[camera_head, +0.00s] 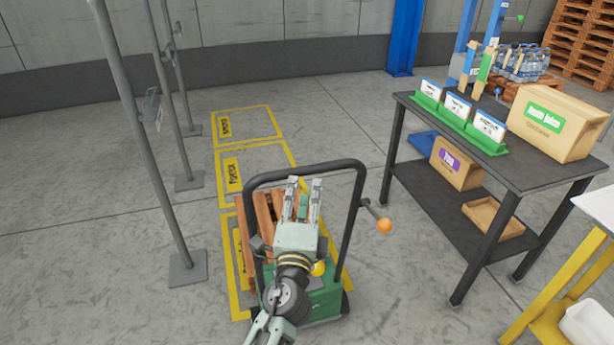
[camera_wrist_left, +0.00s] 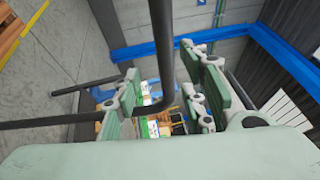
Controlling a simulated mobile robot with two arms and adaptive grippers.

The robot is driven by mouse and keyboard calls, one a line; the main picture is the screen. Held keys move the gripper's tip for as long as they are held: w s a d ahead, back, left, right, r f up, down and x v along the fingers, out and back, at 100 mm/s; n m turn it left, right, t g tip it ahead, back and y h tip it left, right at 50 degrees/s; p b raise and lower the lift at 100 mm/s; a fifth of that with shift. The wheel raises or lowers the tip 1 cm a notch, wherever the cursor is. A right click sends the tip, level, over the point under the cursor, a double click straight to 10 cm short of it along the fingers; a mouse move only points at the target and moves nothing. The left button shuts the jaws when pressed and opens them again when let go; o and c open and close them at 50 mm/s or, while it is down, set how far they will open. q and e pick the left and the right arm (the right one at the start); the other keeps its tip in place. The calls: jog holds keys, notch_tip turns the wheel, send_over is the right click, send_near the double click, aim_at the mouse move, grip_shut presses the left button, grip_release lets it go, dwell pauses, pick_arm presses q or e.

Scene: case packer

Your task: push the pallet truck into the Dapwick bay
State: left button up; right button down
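The green pallet truck (camera_head: 322,302) has a black hoop handle (camera_head: 306,168) and stands over the right part of the nearest yellow-outlined bay. Wooden slats (camera_head: 265,213) show at its front. My left gripper (camera_head: 303,182) reaches over the truck near the hoop, fingers pointing away. In the left wrist view, its fingers (camera_wrist_left: 163,100) are apart, with a black bar of the handle (camera_wrist_left: 163,45) passing between them; contact is unclear. Three bays lie in a row: far (camera_head: 247,106), middle (camera_head: 252,146) and near (camera_head: 230,262). Their yellow labels are too small to read surely. My right gripper is not seen.
Grey posts with a foot plate (camera_head: 187,266) stand left of the bays. A dark table (camera_head: 460,190) with boxes and green card holders stands to the right. An orange-ended lever (camera_head: 384,225) sticks out between truck and table. Bare floor lies beyond the bays.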

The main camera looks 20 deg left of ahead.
aim_at(307, 175)
pick_arm(q)
jog(key=x, duration=0.5)
jog(key=r+p+x, duration=0.1)
jog(key=x, duration=0.1)
jog(key=shift+w+a, duration=0.1)
jog(key=shift+w, duration=0.2)
jog(key=shift+c, duration=0.3)
grip_shut()
jog(key=shift+f, duration=0.1)
